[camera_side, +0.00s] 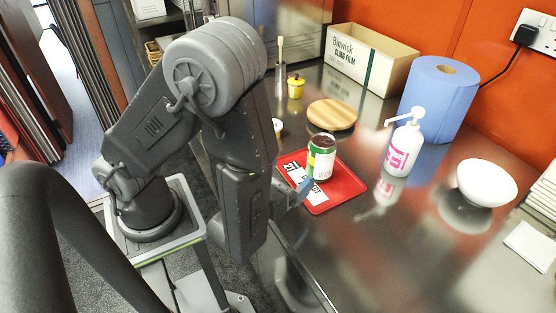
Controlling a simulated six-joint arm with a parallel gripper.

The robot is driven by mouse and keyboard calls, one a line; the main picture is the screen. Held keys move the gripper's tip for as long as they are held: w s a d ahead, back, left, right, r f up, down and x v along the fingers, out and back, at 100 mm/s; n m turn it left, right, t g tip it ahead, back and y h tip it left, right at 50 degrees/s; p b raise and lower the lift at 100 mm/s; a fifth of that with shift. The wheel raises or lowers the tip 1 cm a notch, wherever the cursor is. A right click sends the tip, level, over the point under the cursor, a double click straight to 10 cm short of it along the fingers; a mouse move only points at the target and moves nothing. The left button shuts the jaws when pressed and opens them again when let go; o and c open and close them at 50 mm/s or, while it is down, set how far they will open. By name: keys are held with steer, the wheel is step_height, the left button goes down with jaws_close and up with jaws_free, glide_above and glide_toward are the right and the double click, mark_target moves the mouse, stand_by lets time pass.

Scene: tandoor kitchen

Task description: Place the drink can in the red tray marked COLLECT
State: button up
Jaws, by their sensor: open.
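The drink can (321,158), green and white with a yellow patch, stands upright on the red tray (347,190). The tray is flat on the steel counter and has a white label with dark lettering, partly hidden by the can and my gripper. My gripper (305,188) is low at the tray's left side, just in front of the can's lower part.
A white pump bottle (403,148) stands right of the tray, with a blue paper roll (438,98) behind it. A white bowl (486,183) is farther right. A round wooden board (332,114) and a cling film box (371,62) are behind.

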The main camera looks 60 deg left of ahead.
steer(key=s+a+r+n+g+y, duration=0.45)
steer(key=s+a+n+g, duration=0.5)
steer(key=n+g, duration=0.8)
steer(key=w+d+r+n+t+h, duration=0.2)
steer(key=d+r+n+t+h, duration=0.4)
steer(key=r+n+h, duration=0.5)
steer(key=r+n, duration=0.1)
steer(key=n, duration=0.2)
steer(key=shift+d, duration=0.25)
